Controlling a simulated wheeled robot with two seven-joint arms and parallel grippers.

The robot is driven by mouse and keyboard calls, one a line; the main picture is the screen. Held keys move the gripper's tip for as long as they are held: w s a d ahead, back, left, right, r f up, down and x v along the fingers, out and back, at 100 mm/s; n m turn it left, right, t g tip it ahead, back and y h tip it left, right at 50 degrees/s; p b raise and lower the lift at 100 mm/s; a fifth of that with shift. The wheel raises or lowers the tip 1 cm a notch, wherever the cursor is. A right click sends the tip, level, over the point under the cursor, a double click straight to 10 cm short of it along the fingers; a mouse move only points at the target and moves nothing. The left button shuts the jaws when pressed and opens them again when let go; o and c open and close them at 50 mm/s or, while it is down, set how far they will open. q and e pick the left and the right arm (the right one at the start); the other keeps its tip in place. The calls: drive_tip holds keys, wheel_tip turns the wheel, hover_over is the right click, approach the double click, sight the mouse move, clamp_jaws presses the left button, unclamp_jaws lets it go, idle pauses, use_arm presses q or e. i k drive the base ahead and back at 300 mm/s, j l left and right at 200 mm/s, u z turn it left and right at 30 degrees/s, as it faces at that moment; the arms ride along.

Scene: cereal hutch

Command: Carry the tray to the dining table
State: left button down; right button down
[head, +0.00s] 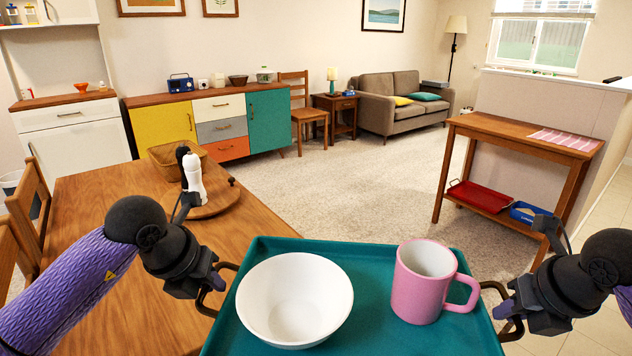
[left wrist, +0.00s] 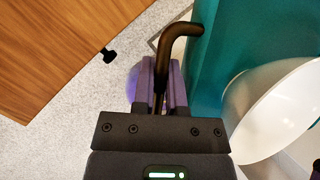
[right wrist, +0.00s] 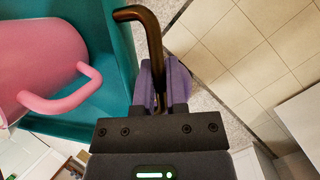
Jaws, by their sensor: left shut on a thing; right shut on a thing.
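The teal tray (head: 375,262) is in front of me at the bottom of the head view, carrying a white bowl (head: 295,300) and a pink mug (head: 428,282). My left gripper (head: 212,285) is shut on the tray's dark left handle, which shows closely in the left wrist view (left wrist: 178,45). My right gripper (head: 508,312) is shut on the right handle, seen in the right wrist view (right wrist: 150,40). Bowl and mug stand upright and apart. The wooden dining table (head: 110,235) is at the left, its right edge close to the tray's left side.
On the table are a basket (head: 165,160), and a white bottle-like item (head: 195,180) on a round wooden board (head: 218,203). Chairs (head: 30,205) stand at its left. A wooden console table (head: 520,140) stands at the right. Carpet (head: 340,195) is clear ahead.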

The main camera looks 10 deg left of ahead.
sight(150, 282)
drive_tip(key=i+u, duration=0.25)
drive_tip(key=i, duration=0.15)
drive_tip(key=i+l+u, duration=0.3)
drive_tip(key=i+u, duration=0.1)
drive_tip(key=u, duration=0.25)
drive_tip(key=i+u, duration=0.1)
drive_tip(key=u, duration=0.25)
drive_tip(key=i+u, duration=0.15)
drive_tip(key=u, duration=0.2)
drive_tip(key=i+u, duration=0.2)
drive_tip(key=u, duration=0.2)
